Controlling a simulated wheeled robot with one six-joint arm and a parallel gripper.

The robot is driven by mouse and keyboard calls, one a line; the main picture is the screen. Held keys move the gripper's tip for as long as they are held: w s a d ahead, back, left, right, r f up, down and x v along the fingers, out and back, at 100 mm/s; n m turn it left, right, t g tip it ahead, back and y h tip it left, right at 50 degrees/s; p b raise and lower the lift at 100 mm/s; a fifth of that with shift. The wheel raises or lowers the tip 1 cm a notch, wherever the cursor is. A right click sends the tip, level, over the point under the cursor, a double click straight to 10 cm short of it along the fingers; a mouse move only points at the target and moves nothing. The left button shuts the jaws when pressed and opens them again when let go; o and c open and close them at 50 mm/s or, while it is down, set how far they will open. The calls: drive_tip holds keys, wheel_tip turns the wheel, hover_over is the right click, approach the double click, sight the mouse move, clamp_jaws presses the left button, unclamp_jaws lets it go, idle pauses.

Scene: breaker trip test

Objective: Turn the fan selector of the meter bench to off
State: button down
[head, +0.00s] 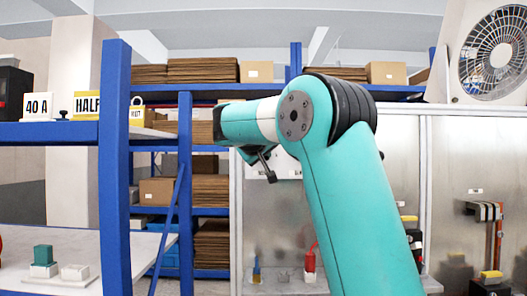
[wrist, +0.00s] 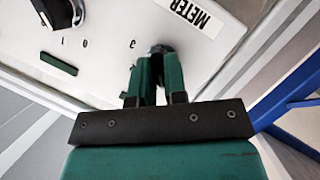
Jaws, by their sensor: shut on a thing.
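In the wrist view my gripper (wrist: 158,75), with green fingers, is shut on a small dark knob (wrist: 161,48) on a white panel (wrist: 105,18). The fingers hide most of this knob, so its pointing direction cannot be told. A label reading METER (wrist: 190,12) is beside it, upside down in the picture. Small printed marks and a green bar (wrist: 58,64) lie to its left. Another black knob (wrist: 60,12) is at the upper left, partly cut off. No fan wording is readable. In the head view my gripper (head: 268,165) shows only as a dark tip before the panel.
A white fan (head: 490,55) is mounted at the upper right. Blue shelving (head: 116,160) stands at the left, with a 40 A sign (head: 37,106) on it. Several cardboard boxes (head: 203,70) fill the rear racks. A metal-backed bench with fixtures (head: 485,215) is at the right.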

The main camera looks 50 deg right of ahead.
drive_tip(key=shift+n, duration=0.4)
drive_tip(key=shift+h, duration=0.3)
drive_tip(key=c, duration=1.2)
unclamp_jaws()
drive_tip(key=shift+o, duration=0.2)
drive_tip(key=shift+a, duration=0.15)
drive_tip(key=b+v, duration=0.4)
drive_tip(key=v, duration=1.3)
drive_tip(key=shift+r, duration=0.25)
